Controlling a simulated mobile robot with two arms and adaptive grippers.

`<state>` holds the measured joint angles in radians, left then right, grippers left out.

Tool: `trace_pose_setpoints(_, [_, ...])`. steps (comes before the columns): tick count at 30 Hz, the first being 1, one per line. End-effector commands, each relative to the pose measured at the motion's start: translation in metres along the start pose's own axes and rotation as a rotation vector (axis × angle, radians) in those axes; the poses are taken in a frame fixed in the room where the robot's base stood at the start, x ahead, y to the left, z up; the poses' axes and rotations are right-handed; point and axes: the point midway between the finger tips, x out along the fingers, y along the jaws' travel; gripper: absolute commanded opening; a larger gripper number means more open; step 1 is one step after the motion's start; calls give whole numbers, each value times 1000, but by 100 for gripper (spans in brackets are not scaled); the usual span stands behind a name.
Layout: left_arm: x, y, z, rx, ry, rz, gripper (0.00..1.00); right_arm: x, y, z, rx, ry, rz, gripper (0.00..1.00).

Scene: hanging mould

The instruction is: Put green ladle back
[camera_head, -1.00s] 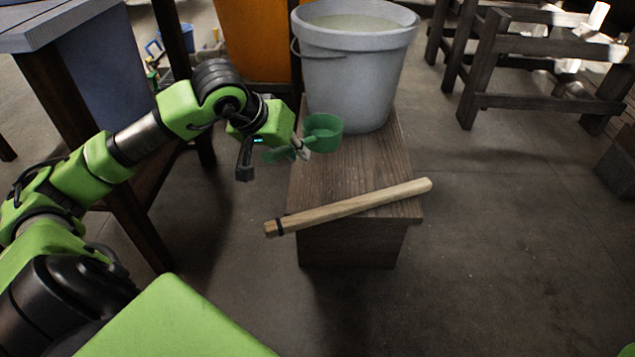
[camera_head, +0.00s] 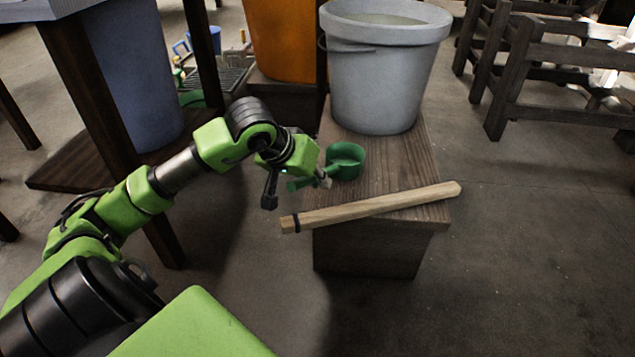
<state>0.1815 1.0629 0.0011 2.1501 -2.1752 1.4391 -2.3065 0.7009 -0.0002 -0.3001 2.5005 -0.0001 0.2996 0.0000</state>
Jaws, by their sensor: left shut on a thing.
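The green ladle (camera_head: 346,161) has a round cup and a short handle that points left. My left gripper (camera_head: 298,190) is shut on the ladle's handle. The ladle's cup is in front of the grey bucket, over or on the left part of the wooden bench (camera_head: 400,160); I cannot tell whether it touches the wood. The fingers partly hide the handle. My right gripper is not in view.
The grey bucket (camera_head: 385,85) stands on the bench's far part, full of pale stuff. A wooden stick (camera_head: 375,205) lies across the near end, overhanging it. An orange container (camera_head: 283,40) stands behind. A dark wooden rack (camera_head: 545,75) stands at right. Floor between is clear.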

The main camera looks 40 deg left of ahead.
Motion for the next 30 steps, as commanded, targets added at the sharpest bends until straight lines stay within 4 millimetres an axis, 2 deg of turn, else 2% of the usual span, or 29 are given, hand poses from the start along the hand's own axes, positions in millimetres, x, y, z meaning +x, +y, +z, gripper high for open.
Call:
trace_pose_setpoints(1, [0,0,0,0,-2,-1,16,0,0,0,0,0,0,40])
trace_pose_setpoints(3, [0,0,0,0,-2,-1,30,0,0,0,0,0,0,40])
trace_pose_setpoints(12, [0,0,0,0,-1,-1,30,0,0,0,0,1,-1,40])
trace_pose_setpoints(16, [-8,0,-1,2,0,-2,30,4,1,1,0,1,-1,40])
trace_pose_setpoints(25, [-58,0,-1,2,-2,-4,30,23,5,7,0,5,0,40])
trace_pose_setpoints(30, [-84,1,-1,1,-1,0,30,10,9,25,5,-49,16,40])
